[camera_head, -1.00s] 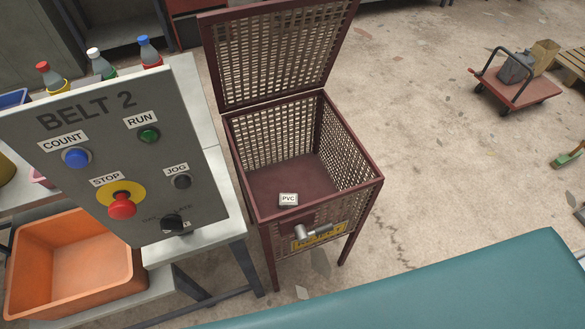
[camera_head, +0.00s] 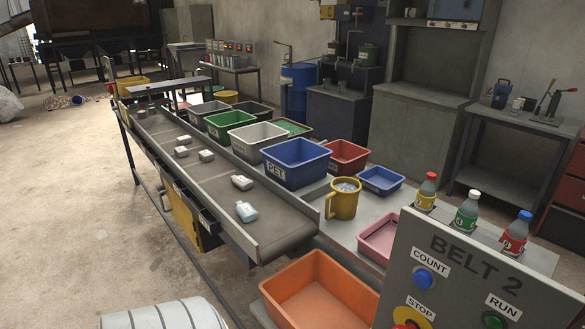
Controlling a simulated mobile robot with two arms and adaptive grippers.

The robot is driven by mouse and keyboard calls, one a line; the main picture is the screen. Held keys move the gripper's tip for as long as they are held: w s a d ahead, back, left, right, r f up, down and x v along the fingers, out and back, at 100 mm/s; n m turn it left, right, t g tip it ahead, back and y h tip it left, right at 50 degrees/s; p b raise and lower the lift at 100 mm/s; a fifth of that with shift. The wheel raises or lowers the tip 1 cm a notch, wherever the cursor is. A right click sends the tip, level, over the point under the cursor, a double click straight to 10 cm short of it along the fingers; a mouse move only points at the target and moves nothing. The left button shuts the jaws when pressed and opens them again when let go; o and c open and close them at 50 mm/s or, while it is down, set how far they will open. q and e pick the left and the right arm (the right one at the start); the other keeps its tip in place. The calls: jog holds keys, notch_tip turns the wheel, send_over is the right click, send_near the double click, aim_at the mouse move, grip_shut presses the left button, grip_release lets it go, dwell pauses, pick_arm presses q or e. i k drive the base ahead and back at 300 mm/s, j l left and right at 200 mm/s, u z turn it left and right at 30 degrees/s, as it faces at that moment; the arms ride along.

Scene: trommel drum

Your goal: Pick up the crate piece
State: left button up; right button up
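Several small pieces lie spread along the grey conveyor belt (camera_head: 278,230). The nearest is a pale blue bottle-like piece (camera_head: 246,211), with a whitish piece (camera_head: 242,182) just beyond it. Farther up are more whitish pieces, such as one near the belt's middle (camera_head: 206,155) and one at its left side (camera_head: 181,151). I cannot tell which of them, if any, is the crate piece.
Bins line the belt's right side, including a blue one marked PET (camera_head: 296,163) and a green one (camera_head: 229,119). An orange bin (camera_head: 318,292) stands at the belt's near end. The BELT 2 panel (camera_head: 470,275) fills the lower right. Open floor (camera_head: 70,200) lies left.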

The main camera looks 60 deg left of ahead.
aim_at(206, 155)
jog(key=u, duration=2.45)
jog(key=i+j, duration=0.2)
jog(key=i, duration=0.3)
jog(key=i+j+z, duration=0.15)
jog(key=i, duration=0.3)
jog(key=i+j, duration=0.25)
jog(key=i, duration=0.25)
jog(key=l+z, duration=0.05)
